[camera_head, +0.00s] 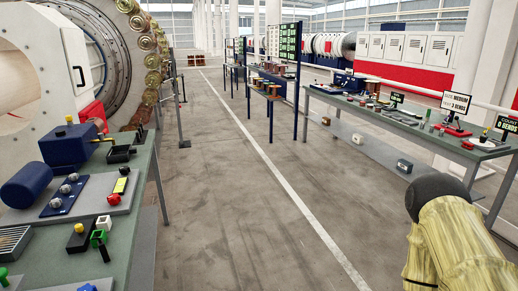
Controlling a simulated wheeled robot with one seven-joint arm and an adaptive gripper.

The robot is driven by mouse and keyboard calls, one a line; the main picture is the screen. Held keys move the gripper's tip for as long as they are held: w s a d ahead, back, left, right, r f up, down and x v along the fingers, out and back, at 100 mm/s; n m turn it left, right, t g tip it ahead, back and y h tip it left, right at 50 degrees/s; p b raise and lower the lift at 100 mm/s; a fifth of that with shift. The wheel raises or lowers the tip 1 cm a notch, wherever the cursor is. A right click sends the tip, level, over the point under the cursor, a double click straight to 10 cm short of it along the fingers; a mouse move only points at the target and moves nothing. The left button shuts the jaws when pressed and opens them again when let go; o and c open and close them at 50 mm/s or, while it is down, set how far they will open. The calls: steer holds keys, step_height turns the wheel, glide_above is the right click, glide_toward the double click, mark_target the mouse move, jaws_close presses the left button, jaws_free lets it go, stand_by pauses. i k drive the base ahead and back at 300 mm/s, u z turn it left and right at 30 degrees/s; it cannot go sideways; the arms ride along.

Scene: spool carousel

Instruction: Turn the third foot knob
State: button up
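Three small block-like fittings sit in a row on a low grey ledge at foot height under the right workbench: a far one (326,121), a middle one (357,138) and a near pale one (404,166). They are too small to tell whether they carry knobs or how these are turned. On the left bench, three silver round knobs (65,188) sit in a row on a blue plate. No label marks any of them as the third foot knob. My yellow arm, with a dark rounded end, shows at the lower right. My gripper is not in view.
The left bench (145,170) carries a blue motor-like unit (70,147). The right workbench (385,115) carries small parts and signs. A large wheel (110,50) stands behind left. The floor aisle (235,190) with a white line is clear.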

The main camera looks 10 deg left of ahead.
mark_target(73, 177)
steer(key=i, duration=3.2)
steer(key=u, duration=3.4)
